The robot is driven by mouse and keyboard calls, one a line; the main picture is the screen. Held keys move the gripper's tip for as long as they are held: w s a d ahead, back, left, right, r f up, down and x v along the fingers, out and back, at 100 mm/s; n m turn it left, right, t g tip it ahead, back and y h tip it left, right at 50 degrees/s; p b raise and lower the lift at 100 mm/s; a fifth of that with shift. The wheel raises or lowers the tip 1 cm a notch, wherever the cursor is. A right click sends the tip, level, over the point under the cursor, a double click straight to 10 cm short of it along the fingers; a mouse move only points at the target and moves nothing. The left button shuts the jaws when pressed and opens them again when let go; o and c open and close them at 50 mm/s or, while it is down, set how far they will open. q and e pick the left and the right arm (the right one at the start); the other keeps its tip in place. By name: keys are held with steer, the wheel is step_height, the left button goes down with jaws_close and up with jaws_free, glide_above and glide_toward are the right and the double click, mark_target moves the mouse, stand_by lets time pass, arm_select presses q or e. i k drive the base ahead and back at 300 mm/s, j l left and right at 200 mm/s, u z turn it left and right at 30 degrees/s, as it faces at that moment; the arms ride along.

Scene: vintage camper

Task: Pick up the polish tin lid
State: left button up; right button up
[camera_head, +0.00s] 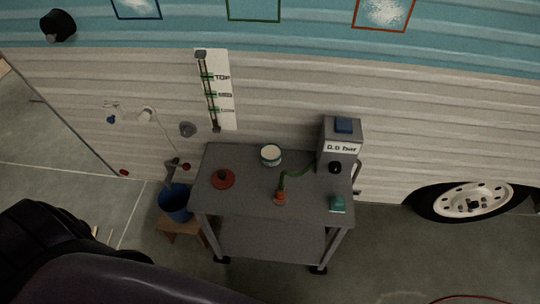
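A grey cart (240,203) stands against the camper wall. On its top, a round red-brown disc with a dark knob (223,179) lies at the left; it may be the polish tin lid, but I cannot tell for sure. A small round tin (271,155) with a pale top and a green side stands at the back middle. I cannot tell whether its pale top is a lid or its contents. Dark parts of my own body fill the lower left. No gripper fingers of mine show.
On the cart are a grey box-like device (341,147) at the back right, an orange-based item with a green stem (280,197) and a teal block (337,204). A blue bucket (175,203) sits on a wooden stool (183,230) at left. A wheel (473,202) is at right.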

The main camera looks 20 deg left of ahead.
mark_target(224, 179)
steer(key=j+u, duration=0.1)
steer(key=u, duration=0.65)
steer(key=j+u, duration=0.15)
steer(key=u, duration=0.2)
steer(key=j+z, duration=0.1)
steer(key=z, duration=0.85)
steer(key=j+z, duration=0.4)
steer(key=k+j+z, duration=0.1)
steer(key=j+z, duration=0.3)
steer(key=j, duration=0.25)
steer(key=k+j+z, duration=0.15)
steer(key=j+z, duration=0.25)
steer(key=j, duration=0.1)
